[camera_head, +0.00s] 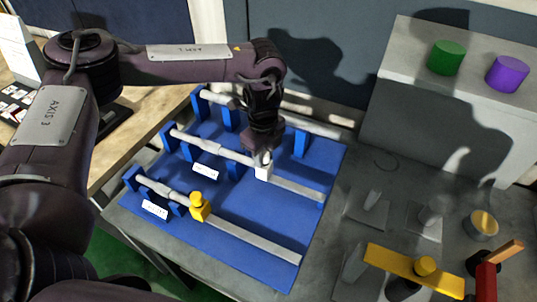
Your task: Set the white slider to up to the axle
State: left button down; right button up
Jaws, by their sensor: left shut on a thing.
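The white slider (263,170) sits on the middle rail of the blue board, at the left end of the flat grey bar (298,188). The grey axle (212,148) lies in blue supports to its left, and the slider appears at or very near its right end; whether they touch is hard to tell. My left gripper (262,151) reaches down from above and is shut on the white slider; its fingers are partly hidden by the wrist. My right gripper is not in view.
A yellow slider (199,207) stands on the front rail of the blue board (240,262). A third rail lies behind my left gripper. Green (446,58) and purple (507,74) cylinders stand on a grey block. A yellow bar (414,271) and other parts are at the lower right.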

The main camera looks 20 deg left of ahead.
pick_arm(q)
jog(key=c, duration=1.5)
grip_release()
jog(key=shift+a+r, duration=0.1)
jog(key=shift+a, duration=0.1)
jog(key=o, duration=0.4)
jog(key=shift+a, duration=0.1)
jog(key=shift+c, duration=0.2)
jog(key=shift+r, duration=0.35)
notch_tip(320, 180, up, 7)
